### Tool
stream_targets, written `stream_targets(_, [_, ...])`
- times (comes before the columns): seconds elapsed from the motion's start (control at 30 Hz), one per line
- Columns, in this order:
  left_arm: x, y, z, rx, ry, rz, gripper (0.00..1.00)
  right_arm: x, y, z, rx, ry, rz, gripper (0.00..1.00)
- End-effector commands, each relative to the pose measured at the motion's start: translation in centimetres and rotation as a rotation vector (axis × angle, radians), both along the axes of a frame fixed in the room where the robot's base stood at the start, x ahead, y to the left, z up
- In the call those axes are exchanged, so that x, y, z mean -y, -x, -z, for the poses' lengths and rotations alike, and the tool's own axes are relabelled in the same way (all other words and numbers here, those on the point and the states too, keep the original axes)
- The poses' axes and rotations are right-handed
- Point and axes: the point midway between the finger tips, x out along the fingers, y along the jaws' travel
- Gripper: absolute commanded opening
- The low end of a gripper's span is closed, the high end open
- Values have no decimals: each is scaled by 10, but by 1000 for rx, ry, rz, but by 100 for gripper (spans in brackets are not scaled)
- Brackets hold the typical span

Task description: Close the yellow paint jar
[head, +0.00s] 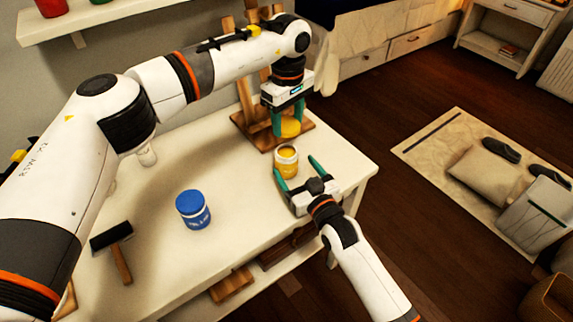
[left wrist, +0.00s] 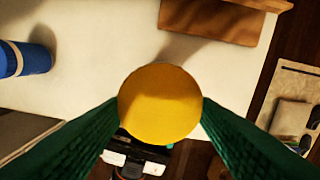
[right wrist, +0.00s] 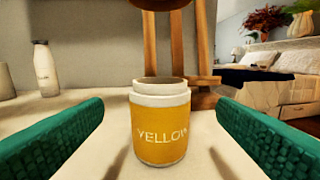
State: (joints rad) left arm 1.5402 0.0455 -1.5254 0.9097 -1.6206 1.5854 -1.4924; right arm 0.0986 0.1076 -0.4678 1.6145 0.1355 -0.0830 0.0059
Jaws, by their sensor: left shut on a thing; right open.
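The yellow paint jar (head: 286,161) stands upright and open on the white table, near its right end. Its label reads "YELLOW" in the right wrist view (right wrist: 160,125). My left gripper (head: 289,122) is shut on the round yellow lid (left wrist: 160,104) and holds it above the table, a little behind the jar in the head view. The lid also shows between the fingers in the head view (head: 290,127). My right gripper (head: 296,172) is open, its fingers on either side of the jar and apart from it. The lid hides the jar in the left wrist view.
A blue jar (head: 193,209) with its lid on stands at the table's middle. A black-headed brush or roller (head: 113,245) lies at the front left. A wooden easel (head: 262,133) stands behind the jar. A white bottle (right wrist: 45,70) stands at the back. The table (head: 245,205) is clear between the jars.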

Motion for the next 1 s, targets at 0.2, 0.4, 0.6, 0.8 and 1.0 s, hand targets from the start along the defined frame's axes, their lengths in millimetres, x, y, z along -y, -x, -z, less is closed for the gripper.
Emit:
stream_targets(0.2, [0, 0, 0, 0, 0, 0, 33, -18, -35, -1, 1, 0, 0, 81])
stream_targets(0.4, [0, 0, 0, 0, 0, 0, 33, -26, -52, -1, 1, 0, 0, 81])
stream_targets(0.6, [0, 0, 0, 0, 0, 0, 33, -28, -55, 0, 0, 0, 0, 81])
stream_targets(0.8, [0, 0, 0, 0, 0, 0, 33, -28, -55, 0, 0, 0, 0, 78])
stream_targets(1.0, [0, 0, 0, 0, 0, 0, 33, -28, -55, 0, 0, 1, 0, 45])
